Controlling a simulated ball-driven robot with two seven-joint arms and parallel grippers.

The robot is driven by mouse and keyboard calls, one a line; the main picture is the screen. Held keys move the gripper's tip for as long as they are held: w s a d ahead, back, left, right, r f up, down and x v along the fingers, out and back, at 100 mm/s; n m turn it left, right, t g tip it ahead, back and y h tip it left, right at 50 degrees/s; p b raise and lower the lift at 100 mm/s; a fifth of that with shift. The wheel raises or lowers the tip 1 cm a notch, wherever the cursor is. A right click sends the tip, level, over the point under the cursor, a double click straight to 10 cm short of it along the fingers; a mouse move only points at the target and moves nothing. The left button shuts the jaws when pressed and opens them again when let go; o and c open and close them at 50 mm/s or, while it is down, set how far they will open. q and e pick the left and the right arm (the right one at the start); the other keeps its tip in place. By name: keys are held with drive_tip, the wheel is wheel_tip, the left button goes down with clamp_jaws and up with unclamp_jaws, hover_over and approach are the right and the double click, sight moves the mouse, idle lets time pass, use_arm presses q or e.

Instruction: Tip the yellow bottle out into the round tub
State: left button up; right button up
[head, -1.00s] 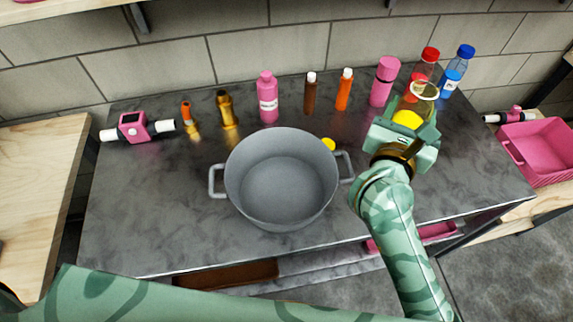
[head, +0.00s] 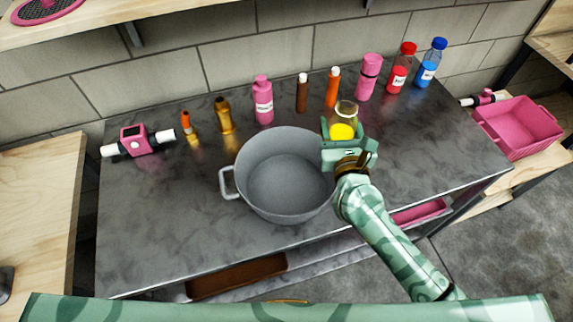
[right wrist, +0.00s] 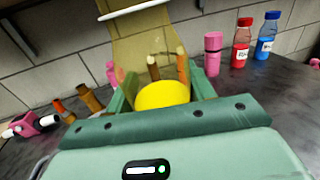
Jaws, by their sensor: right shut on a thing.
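The yellow bottle (head: 345,113) is clear, with yellow contents low inside and an open top rim. My right gripper (head: 346,143) is shut on it and holds it roughly upright, just right of the round tub's rim. In the right wrist view the bottle (right wrist: 150,50) rises between the fingers (right wrist: 160,98), uncapped. The round tub (head: 283,195) is grey, wide and open, with a handle on the left; it looks empty. Its right edge is partly hidden by my right gripper. My left gripper is not in view.
Behind the tub stand a pink bottle (head: 263,103), brown (head: 302,95) and orange (head: 333,90) bottles, a pink flask (head: 368,78), and red-capped (head: 400,72) and blue-capped (head: 428,68) bottles. A pink device (head: 138,140) lies left. The counter's front left (head: 160,220) is clear.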

drive_tip(key=shift+r+n+p, duration=0.3)
drive_tip(key=shift+n+p, duration=0.15)
drive_tip(key=shift+n, duration=0.35)
drive_tip(key=shift+a+n, duration=0.1)
drive_tip(key=shift+n, duration=0.4)
drive_tip(key=shift+n+p, duration=0.4)
drive_tip(key=shift+n, duration=0.3)
drive_tip(key=shift+a+f+n, duration=0.1)
drive_tip(key=shift+a+n, duration=0.15)
drive_tip(key=shift+n, duration=0.55)
drive_tip(key=shift+a+f+n+b, duration=0.1)
drive_tip(key=shift+f+n+b, duration=0.3)
drive_tip(key=shift+f, duration=0.35)
drive_tip(key=shift+a+f+n, duration=0.1)
drive_tip(key=shift+f+n, duration=0.25)
drive_tip(key=shift+n, duration=0.25)
drive_tip(key=shift+d+f+n, duration=0.15)
drive_tip(key=shift+d+n, duration=0.05)
drive_tip(key=shift+n, duration=0.45)
drive_tip(key=shift+d+f+n, duration=0.1)
drive_tip(key=shift+d+n, duration=0.05)
drive_tip(key=shift+n, duration=0.5)
drive_tip(key=shift+d+f+n+t, duration=0.1)
drive_tip(key=shift+d+n+t, duration=0.05)
drive_tip(key=shift+n+t, duration=0.15)
